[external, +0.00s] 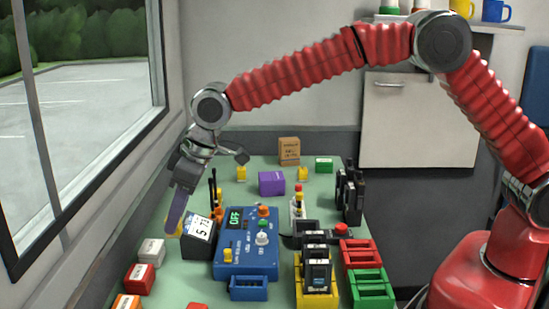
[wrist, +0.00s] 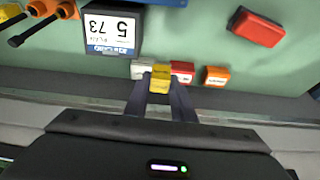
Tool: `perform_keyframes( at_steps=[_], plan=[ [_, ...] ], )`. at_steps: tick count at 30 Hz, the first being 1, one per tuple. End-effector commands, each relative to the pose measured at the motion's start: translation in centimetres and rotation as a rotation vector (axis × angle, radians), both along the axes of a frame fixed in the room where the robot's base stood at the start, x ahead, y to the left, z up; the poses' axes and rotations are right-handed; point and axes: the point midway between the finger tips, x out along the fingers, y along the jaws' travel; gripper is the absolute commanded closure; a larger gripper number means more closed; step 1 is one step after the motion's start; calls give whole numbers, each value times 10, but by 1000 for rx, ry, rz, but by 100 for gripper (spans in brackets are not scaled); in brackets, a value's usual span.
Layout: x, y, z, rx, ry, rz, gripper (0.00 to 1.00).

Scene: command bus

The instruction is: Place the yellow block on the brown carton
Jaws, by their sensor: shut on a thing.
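My gripper (external: 176,212) reaches down at the left side of the green table, close to the window. Its fingers also show in the wrist view (wrist: 160,90), shut on the yellow block (wrist: 160,78) at their tips. In the external view the block is mostly hidden by the fingers. I cannot tell whether it touches the table. The brown carton (external: 289,150) stands upright at the back of the table, far from my gripper, with dark print on its front. It is not in the wrist view.
A black display box (external: 199,238) and blue device (external: 248,245) stand right of my gripper. White (external: 151,251) and red (external: 140,279) blocks lie in front. A purple box (external: 271,183) and small yellow items stand before the carton. Black racks (external: 349,195) stand right.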

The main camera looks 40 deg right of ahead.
Motion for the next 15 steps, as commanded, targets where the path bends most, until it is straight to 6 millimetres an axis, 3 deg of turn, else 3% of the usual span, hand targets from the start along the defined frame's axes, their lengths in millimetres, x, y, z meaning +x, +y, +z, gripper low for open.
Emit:
perform_keyframes(
  at_steps=[9, 15],
  plan=[
    [0, 0, 4, 1, -1, 0, 100],
    [1, 1, 39, 4, -4, 0, 100]
  ],
)
